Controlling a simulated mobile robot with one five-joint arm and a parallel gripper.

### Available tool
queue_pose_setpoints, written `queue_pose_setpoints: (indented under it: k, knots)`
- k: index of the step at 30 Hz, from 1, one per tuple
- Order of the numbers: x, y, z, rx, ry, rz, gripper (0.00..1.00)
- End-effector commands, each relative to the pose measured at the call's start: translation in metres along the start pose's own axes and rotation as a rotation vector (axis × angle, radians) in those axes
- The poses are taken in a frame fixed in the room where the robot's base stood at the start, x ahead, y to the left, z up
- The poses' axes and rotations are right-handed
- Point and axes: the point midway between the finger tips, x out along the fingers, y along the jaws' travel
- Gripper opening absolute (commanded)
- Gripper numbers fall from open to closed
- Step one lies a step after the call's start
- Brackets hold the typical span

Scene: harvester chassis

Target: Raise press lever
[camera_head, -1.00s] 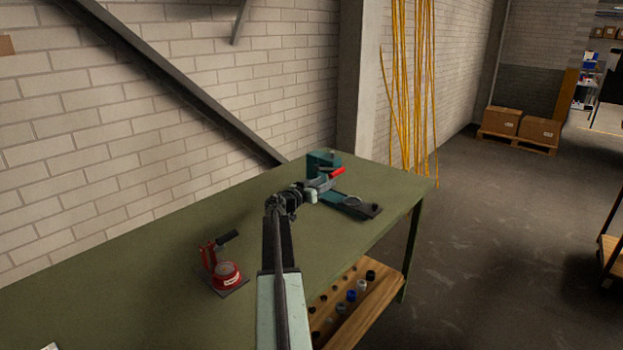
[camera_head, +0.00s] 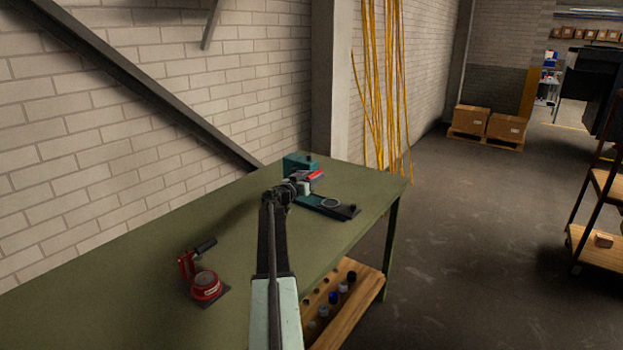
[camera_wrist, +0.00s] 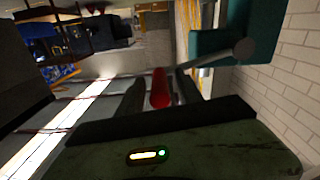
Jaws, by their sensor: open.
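The press is a teal block with a long dark base (camera_head: 300,163) on the far end of the green workbench. Its lever has a red handle (camera_head: 316,174) that points right, close to my gripper (camera_head: 304,187). In the wrist view the red handle (camera_wrist: 160,88) stands between the two dark fingers of my gripper (camera_wrist: 156,98), and the jaws are apart. A grey lever rod (camera_wrist: 215,57) runs from there to a round pivot on the teal press body (camera_wrist: 222,28). I cannot tell whether a finger touches the handle.
A small red device with a black handle (camera_head: 205,283) stands nearer on the green workbench (camera_head: 130,270). A wooden shelf (camera_head: 345,310) with several round parts sits below the bench edge. The brick wall is at the left; open floor (camera_head: 460,240) lies to the right.

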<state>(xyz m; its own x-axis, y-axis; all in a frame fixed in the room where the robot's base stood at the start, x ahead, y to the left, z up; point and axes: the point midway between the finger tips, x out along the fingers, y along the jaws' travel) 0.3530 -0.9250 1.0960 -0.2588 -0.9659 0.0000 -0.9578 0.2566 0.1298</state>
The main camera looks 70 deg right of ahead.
Motion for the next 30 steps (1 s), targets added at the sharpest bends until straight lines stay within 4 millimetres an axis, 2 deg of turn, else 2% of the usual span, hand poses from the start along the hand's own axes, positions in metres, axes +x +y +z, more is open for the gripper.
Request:
queue_pose_setpoints:
  k: [2,6,7,30]
  knots:
    - [-0.0005,0.0,0.0,0.0,0.0,0.0,0.42]
    - [-0.0008,-0.0002,0.0,0.0,0.0,0.0,0.03]
    - [-0.0008,-0.0002,0.0,0.0,0.0,0.0,0.0]
    - [-0.002,-0.0013,-0.0001,0.0,0.0,-0.001,0.0]
